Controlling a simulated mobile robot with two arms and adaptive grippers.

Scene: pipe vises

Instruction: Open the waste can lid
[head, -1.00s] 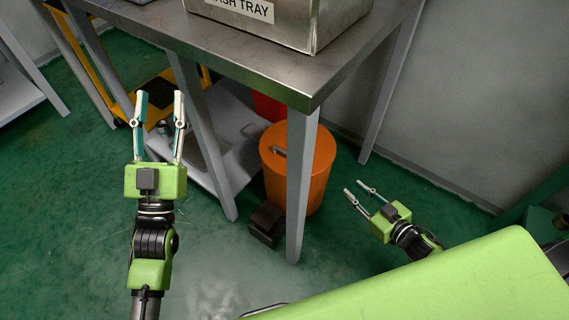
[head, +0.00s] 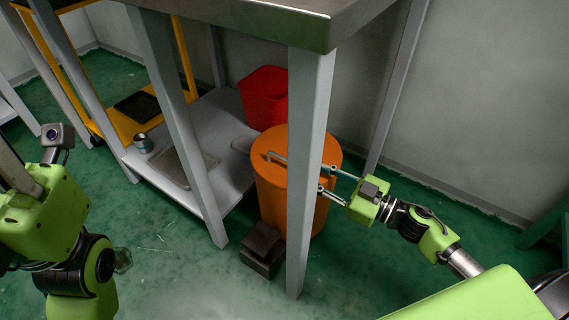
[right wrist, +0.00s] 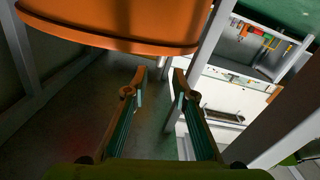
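The orange waste can (head: 272,200) stands on the floor behind a grey table leg, which hides part of it. Its flat lid (head: 268,148) lies shut on top, with a bar handle (head: 285,160). A dark block (head: 262,248) sits at the can's foot. My right gripper (head: 328,178) is open and empty, at the can's right side near the rim; contact cannot be told. In the right wrist view its fingers (right wrist: 160,75) are apart, with the orange can (right wrist: 120,22) above them. My left gripper (head: 15,175) is at the left edge, partly cut off.
The table leg (head: 306,190) stands between me and the can. A red bin (head: 265,95) is behind the can, on or beside the grey low shelf (head: 235,180). A yellow cart (head: 120,120) is at the left. Green floor is free in front.

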